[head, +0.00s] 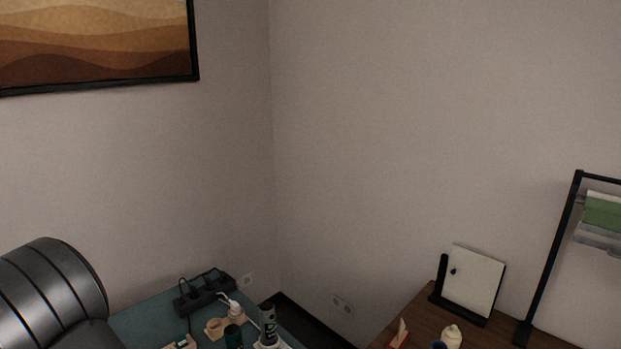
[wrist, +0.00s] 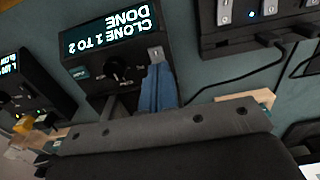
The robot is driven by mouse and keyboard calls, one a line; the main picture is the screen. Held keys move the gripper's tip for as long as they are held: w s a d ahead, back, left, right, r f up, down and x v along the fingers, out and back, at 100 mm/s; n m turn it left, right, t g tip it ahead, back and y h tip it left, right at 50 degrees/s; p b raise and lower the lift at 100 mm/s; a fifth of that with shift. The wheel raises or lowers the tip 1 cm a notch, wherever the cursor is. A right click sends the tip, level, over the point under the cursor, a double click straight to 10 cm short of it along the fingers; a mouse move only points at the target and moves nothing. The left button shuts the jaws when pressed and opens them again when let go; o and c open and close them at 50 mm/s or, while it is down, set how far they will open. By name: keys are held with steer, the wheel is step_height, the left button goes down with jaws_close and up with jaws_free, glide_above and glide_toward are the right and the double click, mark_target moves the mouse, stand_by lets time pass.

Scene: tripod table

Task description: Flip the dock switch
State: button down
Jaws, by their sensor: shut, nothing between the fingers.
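In the wrist view, a dark dock unit (wrist: 101,38) has a lit screen that reads "CLONE 1 TO 2 DONE", upside down. A small pale metal piece (wrist: 155,53) shows at its right edge; I cannot tell surely whether it is the switch. My gripper (wrist: 156,68) is shut, its blue fingers together and empty, with the tips close to this piece. I cannot tell whether they touch. The gripper's grey body fills the lower part of the view and hides what lies below. My gripper does not show in the head view.
A black power strip (wrist: 240,32) with a blue light and cables lies at right in the wrist view. Another dark unit with a screen (wrist: 14,72) stands at left. In the head view, the teal table (head: 143,317) also holds a dark canister (head: 268,325); a wooden table (head: 415,318) stands right.

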steer(key=shift+f, duration=0.1)
steer(key=shift+r, duration=3.5)
steer(key=shift+f, duration=0.1)
step_height(320, 180, down, 7)
steer(key=shift+r, duration=0.1)
steer(key=shift+r, duration=0.1)
